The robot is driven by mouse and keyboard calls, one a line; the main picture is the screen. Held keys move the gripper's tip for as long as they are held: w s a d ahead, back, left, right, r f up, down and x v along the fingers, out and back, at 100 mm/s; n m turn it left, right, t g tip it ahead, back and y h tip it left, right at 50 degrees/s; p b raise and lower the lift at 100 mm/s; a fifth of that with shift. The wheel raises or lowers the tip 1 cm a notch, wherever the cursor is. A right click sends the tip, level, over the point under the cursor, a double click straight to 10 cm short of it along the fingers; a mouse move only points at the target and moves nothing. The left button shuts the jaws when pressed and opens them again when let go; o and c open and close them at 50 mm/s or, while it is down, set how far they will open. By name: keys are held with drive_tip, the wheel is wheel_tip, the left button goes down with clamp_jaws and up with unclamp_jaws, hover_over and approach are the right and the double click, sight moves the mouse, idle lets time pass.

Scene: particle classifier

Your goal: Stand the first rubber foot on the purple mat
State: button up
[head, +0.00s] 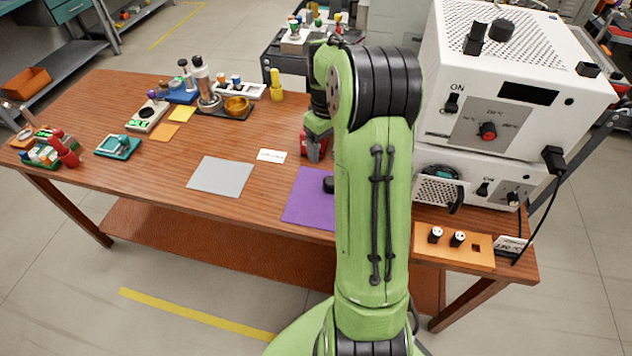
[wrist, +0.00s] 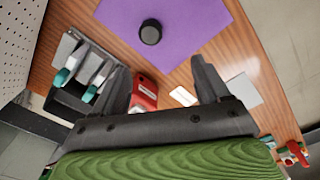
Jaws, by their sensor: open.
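The purple mat (head: 308,202) lies on the wooden table, partly hidden by my arm in the head view. It also fills the top of the wrist view (wrist: 195,35). A round black rubber foot (wrist: 151,32) stands on the mat, apart from my gripper; in the head view its edge (head: 328,185) shows beside my arm. My gripper (wrist: 160,80) is open, with its two dark fingers spread and nothing between them.
A red object (wrist: 144,92) sits near my left finger in the wrist view, by a dark tray (wrist: 72,100) with teal-tipped items. A white label (head: 271,156) and grey mat (head: 221,176) lie to the left. A white oven (head: 500,95) stands at the right.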

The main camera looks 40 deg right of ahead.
drive_tip(key=s+a+r+t+h, duration=0.1)
drive_tip(key=s+a+r, duration=0.2)
drive_tip(key=a+r, duration=0.55)
drive_tip(key=s+a+r+t+y, duration=0.1)
drive_tip(key=s+a+r+t, duration=0.2)
drive_tip(key=s+a, duration=1.2)
drive_tip(key=shift+s+t, duration=0.7)
drive_tip(key=shift+s, duration=0.35)
